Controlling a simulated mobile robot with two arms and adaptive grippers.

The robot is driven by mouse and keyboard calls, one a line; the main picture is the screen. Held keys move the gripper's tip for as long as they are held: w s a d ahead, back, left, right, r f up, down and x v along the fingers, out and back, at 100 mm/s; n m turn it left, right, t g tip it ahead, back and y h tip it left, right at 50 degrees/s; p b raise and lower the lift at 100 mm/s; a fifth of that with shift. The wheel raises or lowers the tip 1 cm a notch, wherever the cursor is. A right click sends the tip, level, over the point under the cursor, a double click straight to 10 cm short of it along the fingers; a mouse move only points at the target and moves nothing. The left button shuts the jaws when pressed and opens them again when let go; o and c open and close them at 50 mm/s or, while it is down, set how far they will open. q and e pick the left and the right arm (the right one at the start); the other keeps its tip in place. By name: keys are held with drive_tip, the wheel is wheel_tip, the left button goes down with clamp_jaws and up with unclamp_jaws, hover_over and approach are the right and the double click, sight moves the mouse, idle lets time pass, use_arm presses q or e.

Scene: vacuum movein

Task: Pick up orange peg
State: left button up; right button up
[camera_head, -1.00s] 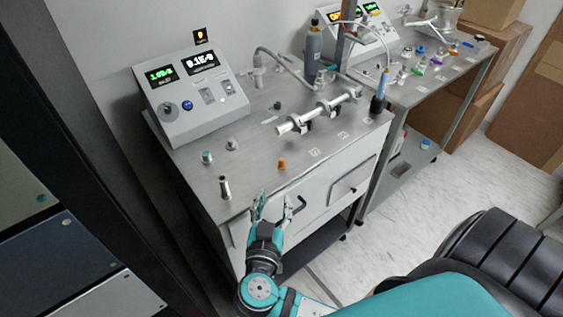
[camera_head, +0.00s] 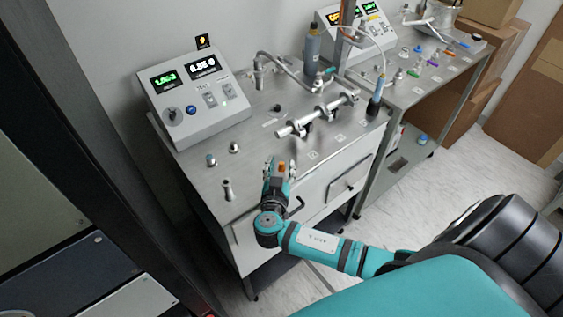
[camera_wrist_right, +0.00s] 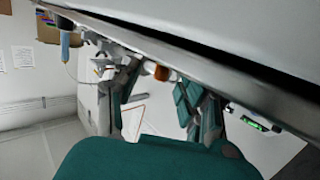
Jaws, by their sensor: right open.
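The orange peg (camera_head: 281,168) stands near the front edge of the steel bench top (camera_head: 207,185). In the right wrist view the orange peg (camera_wrist_right: 162,73) shows ahead, between the fingers. My right gripper (camera_head: 279,172) is open and empty at the front edge of the bench, with its fingers on either side of the peg in the head view. In the right wrist view its fingers (camera_wrist_right: 152,88) are spread wide. I cannot tell whether a finger touches the peg. My left gripper is not in view.
A grey control box (camera_head: 200,105) with lit displays stands at the back left. Small metal fittings (camera_head: 228,190) stand to the left. A drawer handle (camera_head: 347,186) is on the bench front.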

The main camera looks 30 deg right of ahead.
drive_tip(key=shift+w+d+f, duration=0.1)
drive_tip(key=shift+w+d, duration=0.1)
drive_tip(key=shift+a, duration=0.1)
clamp_jaws()
drive_tip(key=shift+s, duration=0.1)
idle(0.4)
